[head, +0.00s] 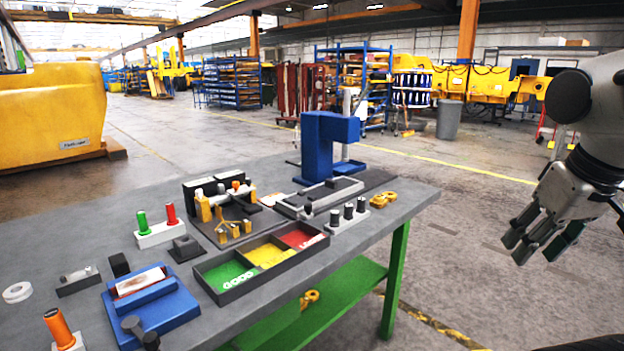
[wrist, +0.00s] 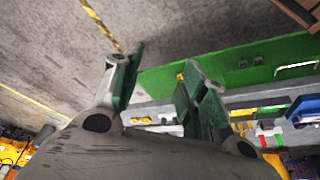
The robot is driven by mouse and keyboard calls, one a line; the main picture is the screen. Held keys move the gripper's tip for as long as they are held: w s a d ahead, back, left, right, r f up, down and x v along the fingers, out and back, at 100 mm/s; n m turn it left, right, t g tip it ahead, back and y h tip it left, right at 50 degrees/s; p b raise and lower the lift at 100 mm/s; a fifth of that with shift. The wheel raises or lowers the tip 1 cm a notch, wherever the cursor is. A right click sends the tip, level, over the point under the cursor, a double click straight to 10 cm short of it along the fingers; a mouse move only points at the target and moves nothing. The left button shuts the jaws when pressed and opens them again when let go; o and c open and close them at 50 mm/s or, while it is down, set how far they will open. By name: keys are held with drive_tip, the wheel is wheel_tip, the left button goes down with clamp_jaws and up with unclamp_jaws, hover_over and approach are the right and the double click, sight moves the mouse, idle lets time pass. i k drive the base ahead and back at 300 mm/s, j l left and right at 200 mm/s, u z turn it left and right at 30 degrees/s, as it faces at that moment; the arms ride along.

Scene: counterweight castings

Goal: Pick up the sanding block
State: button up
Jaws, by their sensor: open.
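I cannot tell for sure which item is the sanding block. A small black block (head: 119,265) stands on the grey table at the left, behind the blue fixture. A dark grey block with a raised top (head: 186,248) sits to its right, on a flat base. My gripper (head: 537,238) is open and empty, out past the table's right end and well apart from both blocks. In the wrist view my gripper's two fingers (wrist: 160,84) are spread with nothing between them. Neither block can be made out clearly there.
The grey table (head: 345,260) holds a three-colour tray (head: 230,297), a blue fixture (head: 185,300), a blue press (head: 312,150) and an orange-handled tool (head: 58,325). A green lower shelf (head: 330,300) runs beneath. The floor right of the table is clear.

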sight(119, 264)
drive_tip(key=u, duration=1.65)
